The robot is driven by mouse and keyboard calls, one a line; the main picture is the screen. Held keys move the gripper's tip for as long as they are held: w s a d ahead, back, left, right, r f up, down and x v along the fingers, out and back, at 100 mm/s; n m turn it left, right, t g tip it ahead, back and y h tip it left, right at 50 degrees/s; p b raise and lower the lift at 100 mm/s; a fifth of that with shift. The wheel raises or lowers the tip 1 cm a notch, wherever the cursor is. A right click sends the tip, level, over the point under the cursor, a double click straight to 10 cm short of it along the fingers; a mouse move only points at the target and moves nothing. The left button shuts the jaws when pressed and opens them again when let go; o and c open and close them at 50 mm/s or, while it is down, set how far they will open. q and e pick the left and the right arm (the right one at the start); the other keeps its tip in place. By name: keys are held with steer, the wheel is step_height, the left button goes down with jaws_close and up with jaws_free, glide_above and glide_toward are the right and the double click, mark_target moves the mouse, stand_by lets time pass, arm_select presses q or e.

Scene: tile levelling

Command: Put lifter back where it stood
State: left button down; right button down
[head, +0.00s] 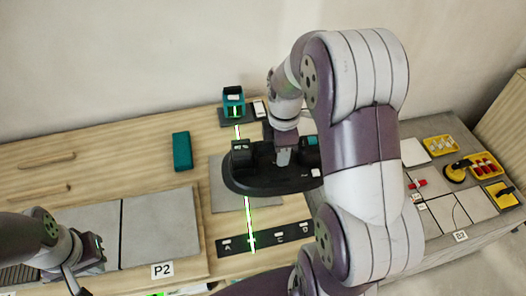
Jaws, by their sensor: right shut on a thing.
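A black lifter (245,183) with a broad oval base and raised blocks on top is over a grey tile (219,172) on the wooden bench. My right gripper (283,156) reaches down to its middle and is shut on it; my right arm hides part of its right side. I cannot tell whether its base touches the tile. My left gripper (75,281) is low at the left, apart from the lifter; its fingers are too unclear to tell open from shut.
A teal laser device (233,99) casts a green line towards a dark lettered strip (291,233). A teal block (182,151) lies left. Grey tiles marked P2 (160,225) lie front left. Yellow trays (438,146) and a yellow-black tool (457,171) are right.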

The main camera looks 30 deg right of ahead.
steer(key=shift+s+d+r, duration=0.4)
steer(key=shift+d+r, duration=0.05)
steer(key=shift+r, duration=0.15)
steer(key=shift+r+p, duration=2.8)
steer(key=shift+r, duration=0.05)
steer(key=shift+s, duration=0.1)
